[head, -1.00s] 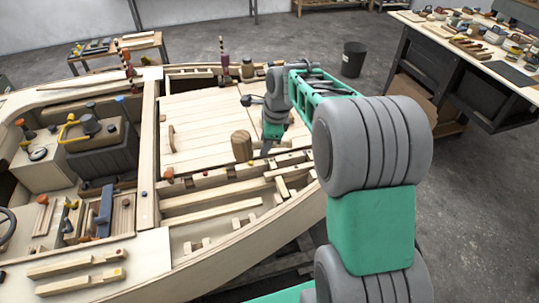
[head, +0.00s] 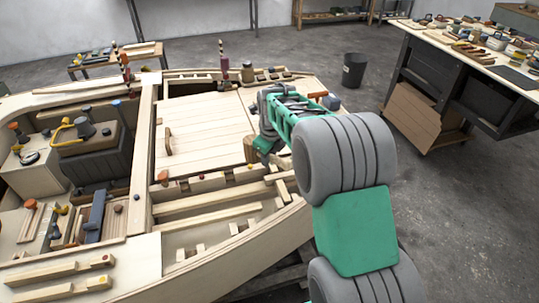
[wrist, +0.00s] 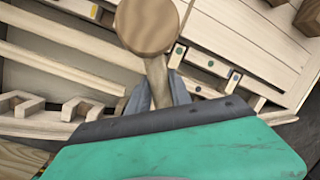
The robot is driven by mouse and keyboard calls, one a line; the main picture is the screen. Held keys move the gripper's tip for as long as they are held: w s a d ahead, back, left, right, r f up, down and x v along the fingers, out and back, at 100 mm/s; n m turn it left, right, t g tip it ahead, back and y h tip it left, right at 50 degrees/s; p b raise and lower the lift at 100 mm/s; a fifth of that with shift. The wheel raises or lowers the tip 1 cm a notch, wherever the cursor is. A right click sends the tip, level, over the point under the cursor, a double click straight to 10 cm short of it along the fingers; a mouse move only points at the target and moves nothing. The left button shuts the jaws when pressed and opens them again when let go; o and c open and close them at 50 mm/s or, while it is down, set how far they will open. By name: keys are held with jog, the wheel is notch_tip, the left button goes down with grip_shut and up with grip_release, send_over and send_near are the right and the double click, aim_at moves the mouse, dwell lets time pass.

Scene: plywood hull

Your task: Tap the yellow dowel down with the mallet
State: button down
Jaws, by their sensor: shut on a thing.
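The mallet's round wooden head (wrist: 147,25) fills the top middle of the wrist view. Its handle (wrist: 157,78) runs down between the fingers of my gripper (wrist: 158,95), which is shut on it. In the head view, part of the mallet (head: 250,150) shows beside my gripper (head: 268,150), over the hull's near side; my arm hides much of it. I cannot tell whether that is the yellow dowel. No contact with a dowel is visible.
The hull's ribs and rails (head: 210,201) lie below my gripper, with pale deck panels (head: 205,135) beyond. A console with a yellow handle (head: 68,135) stands at left. A workbench (head: 470,65) and a dark bin (head: 354,70) stand at right, with open floor between.

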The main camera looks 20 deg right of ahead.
jog(key=shift+r, duration=0.2)
jog(key=b+x, duration=0.2)
jog(key=s+b+x, duration=0.1)
jog(key=x, duration=0.2)
jog(key=shift+s+f+b, duration=0.15)
jog(key=shift+f+b, duration=0.2)
jog(key=shift+f, duration=0.05)
jog(key=shift+r+p, duration=0.55)
jog(key=shift+r, duration=0.05)
jog(key=p+v, duration=0.1)
jog(key=v, duration=0.1)
jog(key=w+p+v, duration=0.1)
jog(key=p+v, duration=0.1)
jog(key=shift+w+r, duration=0.1)
jog(key=shift+r, duration=0.3)
jog(key=shift+f, duration=0.1)
